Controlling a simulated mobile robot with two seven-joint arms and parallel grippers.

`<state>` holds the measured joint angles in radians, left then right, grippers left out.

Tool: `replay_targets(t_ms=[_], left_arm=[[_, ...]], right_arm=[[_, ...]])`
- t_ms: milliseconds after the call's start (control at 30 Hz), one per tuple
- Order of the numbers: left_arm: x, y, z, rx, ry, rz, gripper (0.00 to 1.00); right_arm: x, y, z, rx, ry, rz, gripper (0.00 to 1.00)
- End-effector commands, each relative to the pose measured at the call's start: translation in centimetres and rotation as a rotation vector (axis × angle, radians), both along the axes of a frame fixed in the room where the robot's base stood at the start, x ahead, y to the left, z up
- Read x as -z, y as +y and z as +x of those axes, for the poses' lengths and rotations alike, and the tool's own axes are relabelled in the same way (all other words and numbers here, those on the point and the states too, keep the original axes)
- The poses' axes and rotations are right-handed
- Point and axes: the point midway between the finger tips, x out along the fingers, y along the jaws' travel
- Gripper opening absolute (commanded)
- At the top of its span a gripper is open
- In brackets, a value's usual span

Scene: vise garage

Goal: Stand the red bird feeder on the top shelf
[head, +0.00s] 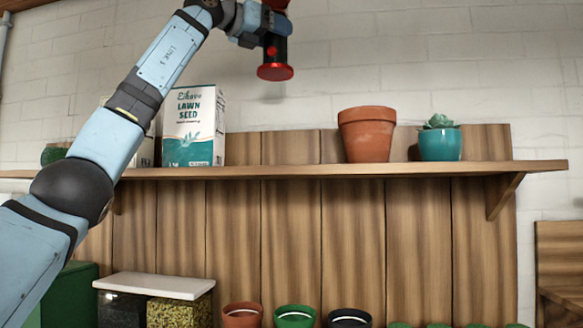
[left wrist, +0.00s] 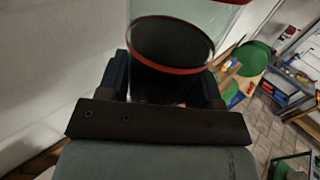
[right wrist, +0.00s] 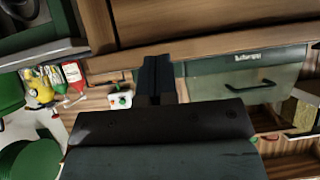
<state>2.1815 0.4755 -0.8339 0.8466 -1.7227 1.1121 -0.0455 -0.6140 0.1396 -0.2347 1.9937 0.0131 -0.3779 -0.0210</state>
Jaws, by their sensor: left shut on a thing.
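The red bird feeder (head: 275,72) is at the top of the head view, roughly upright, with a red round base and a dark body; its top is cut off by the frame. My left gripper (head: 258,28) is shut on it and holds it high above the wooden top shelf (head: 290,171). In the left wrist view the feeder (left wrist: 175,45) shows a clear wall, a red ring and a dark inside between the fingers. My right gripper (right wrist: 157,78) shows only in the right wrist view, with its fingers together and nothing visible between them.
A lawn seed box (head: 194,127), a terracotta pot (head: 367,134) and a teal pot with a succulent (head: 440,142) stand on the shelf. The shelf is bare between box and terracotta pot. Seed bins (head: 154,286) and several pots stand below.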

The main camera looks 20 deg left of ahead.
Motion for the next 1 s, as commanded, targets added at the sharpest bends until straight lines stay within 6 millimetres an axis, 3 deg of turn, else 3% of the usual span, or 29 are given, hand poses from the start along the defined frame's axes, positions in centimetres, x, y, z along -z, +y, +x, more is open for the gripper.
replay_targets(t_ms=[167, 600, 1000], left_arm=[[2.5, 0.2, 0.0, -0.002, -0.001, 0.001, 0.00], [13.4, 0.1, 0.0, -0.002, 0.000, 0.001, 0.00], [17.9, 0.1, -0.1, -0.001, -0.001, -0.001, 0.00]], right_arm=[[0.8, 0.0, 0.0, 0.001, 0.000, 0.001, 0.00], [1.9, 0.0, 0.0, 0.001, 0.000, 0.001, 0.00], [1.9, 0.1, 0.0, 0.001, 0.000, 0.002, 0.00]])
